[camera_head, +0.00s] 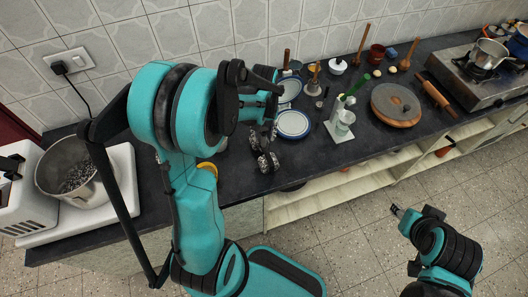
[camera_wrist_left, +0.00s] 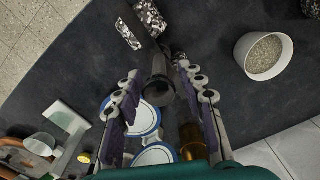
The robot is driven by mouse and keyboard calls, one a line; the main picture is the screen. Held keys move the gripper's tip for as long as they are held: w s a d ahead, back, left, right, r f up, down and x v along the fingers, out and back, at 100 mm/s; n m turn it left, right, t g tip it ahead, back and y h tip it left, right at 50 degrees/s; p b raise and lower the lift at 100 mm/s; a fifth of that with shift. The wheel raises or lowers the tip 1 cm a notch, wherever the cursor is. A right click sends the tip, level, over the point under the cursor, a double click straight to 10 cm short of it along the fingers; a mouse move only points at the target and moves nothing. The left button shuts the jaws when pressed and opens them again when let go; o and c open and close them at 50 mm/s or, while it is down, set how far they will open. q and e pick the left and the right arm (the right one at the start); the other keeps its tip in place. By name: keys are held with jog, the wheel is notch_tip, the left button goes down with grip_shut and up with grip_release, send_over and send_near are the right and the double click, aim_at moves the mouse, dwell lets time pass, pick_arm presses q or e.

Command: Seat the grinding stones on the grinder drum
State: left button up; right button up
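Two speckled black-and-white pieces, likely the grinding stones, lie on the dark counter: one (camera_wrist_left: 151,17) and a flatter one (camera_wrist_left: 128,34) at the top of the left wrist view. In the head view the stones (camera_head: 264,163) show small near the counter's front edge. The steel grinder drum (camera_head: 52,182) stands at the far left, with speckled grey inside. My left gripper (camera_wrist_left: 165,88) is open above the counter, short of the stones; a dark grey cylinder shows between its fingers, apparently below. My right gripper (camera_head: 397,210) is low over the floor; its opening is unclear.
Blue-rimmed plates (camera_head: 293,124) lie right of the left gripper. A white bowl of grain (camera_wrist_left: 264,56) stands on the counter. A white stand (camera_head: 340,131), round stone board (camera_head: 396,104) and stove (camera_head: 470,78) are further right.

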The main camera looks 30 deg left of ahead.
aim_at(264, 144)
pick_arm(q)
jog(key=shift+s+f+b, duration=0.1)
jog(key=shift+f+b, duration=0.2)
jog(key=shift+f, duration=1.1)
jog(key=shift+d, duration=0.1)
grip_shut()
jog(key=shift+r, duration=0.1)
jog(key=shift+r, duration=0.1)
